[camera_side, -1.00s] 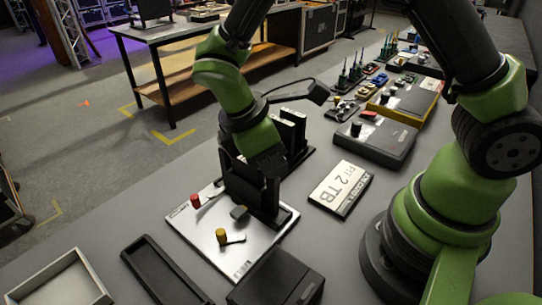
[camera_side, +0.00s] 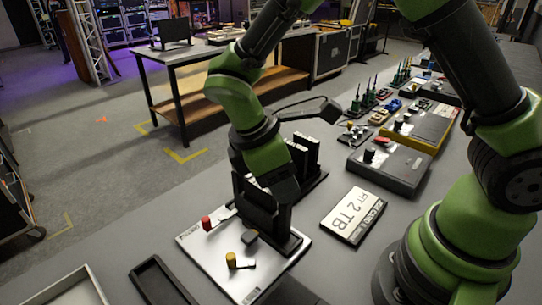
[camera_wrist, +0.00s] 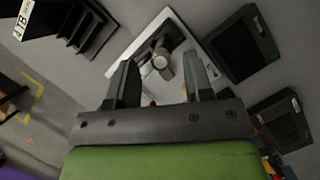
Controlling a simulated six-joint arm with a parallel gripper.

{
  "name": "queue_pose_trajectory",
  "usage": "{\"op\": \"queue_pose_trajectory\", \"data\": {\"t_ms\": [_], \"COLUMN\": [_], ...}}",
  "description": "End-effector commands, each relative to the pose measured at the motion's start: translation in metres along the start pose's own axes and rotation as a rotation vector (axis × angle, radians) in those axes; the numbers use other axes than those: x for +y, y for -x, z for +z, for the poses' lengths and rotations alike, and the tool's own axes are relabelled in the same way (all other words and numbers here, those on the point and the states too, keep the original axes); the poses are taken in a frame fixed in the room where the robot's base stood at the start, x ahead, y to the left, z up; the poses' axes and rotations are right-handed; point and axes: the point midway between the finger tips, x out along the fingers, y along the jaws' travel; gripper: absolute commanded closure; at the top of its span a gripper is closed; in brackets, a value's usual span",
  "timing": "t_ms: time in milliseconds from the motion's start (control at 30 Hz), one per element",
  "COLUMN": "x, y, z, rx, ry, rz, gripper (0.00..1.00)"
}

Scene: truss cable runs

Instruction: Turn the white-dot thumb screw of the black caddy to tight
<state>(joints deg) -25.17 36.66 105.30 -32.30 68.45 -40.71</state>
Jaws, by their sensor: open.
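The white plate (camera_side: 215,256) lies on the table and bears a red thumb screw (camera_side: 206,223) and a yellow thumb screw (camera_side: 231,260). A black upright body, which looks like the black caddy, stands at its right side; my gripper overlaps it in the side view. In the wrist view a dark thumb screw with a pale round top (camera_wrist: 160,62) and a short grey lever sits on the plate (camera_wrist: 120,52). My gripper (camera_wrist: 159,66) points down at it, open, with one finger to each side. Whether the fingers touch it cannot be told.
A rack (camera_wrist: 78,28) of black cases stands beside the plate. Dark boxes (camera_side: 390,165) and small parts line the table behind.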

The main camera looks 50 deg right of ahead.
Motion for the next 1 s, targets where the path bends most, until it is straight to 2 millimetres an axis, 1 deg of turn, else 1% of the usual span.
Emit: {"op": "queue_pose_trajectory", "data": {"t_ms": [33,200,300,400,500,600,900,1000], "x": [0.0,0.0,0.0,0.0,0.0,0.0,0.0,0.0], "y": [0.01,0.043,0.06,0.072,0.08,0.084,0.084,0.088], "z": [-0.001,-0.001,-0.001,-0.001,0.0,0.0,0.001,0.007], "rx": [0.007,0.007,0.006,0.003,0.002,0.001,0.003,0.032], "ry": [-0.001,-0.001,0.0,0.001,0.001,0.0,-0.002,-0.035], "rz": [0.004,0.003,0.003,0.002,0.0,0.0,-0.001,-0.004], "gripper": [0.53,0.53,0.53,0.53,0.53,0.53,0.53,0.53]}}
